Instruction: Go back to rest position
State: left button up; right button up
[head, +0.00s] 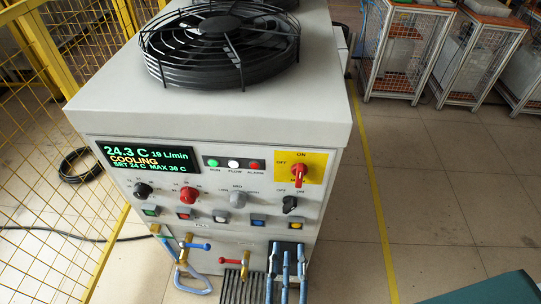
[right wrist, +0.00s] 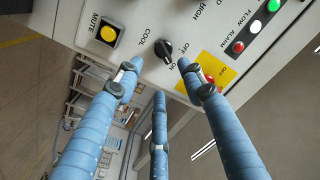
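My right gripper (head: 286,250) comes up from the bottom edge in the head view, in front of the control panel's lower right part. In the right wrist view its blue jointed fingers (right wrist: 157,82) are spread apart with nothing between them. The black COOL knob (head: 290,204) is above the fingertips in the head view, and it shows beyond them in the right wrist view (right wrist: 166,50). The knob looks apart from the fingers. My left gripper is not in view.
The grey cabinet (head: 215,125) with a black fan guard (head: 222,45) fills the middle. Its display (head: 150,158) reads 24.3 C, COOLING. Valves with a blue lever (head: 195,246) and a red lever (head: 232,262) stick out below.

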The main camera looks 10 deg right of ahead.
jog(key=s+a+f+n+g+y, duration=0.1)
jog(key=s+f+n+g+y, duration=0.15)
jog(key=f, duration=0.75)
jog(key=s+a+f+n+g+y, duration=0.1)
jog(key=a+f+n+g+y, duration=0.2)
jog(key=f, duration=0.7)
jog(key=s+f+n+g+y, duration=0.1)
jog(key=s+f+n+y, duration=0.2)
jog(key=f, duration=0.6)
jog(key=s+d+f+n+g+h, duration=0.3)
jog(key=s+d+f+g, duration=0.7)
jog(key=s+d+f, duration=0.7)
jog(key=shift+s+d+f, duration=0.15)
jog(key=shift+s+f, duration=0.25)
jog(key=shift+s, duration=0.8)
jog(key=shift+h, duration=0.25)
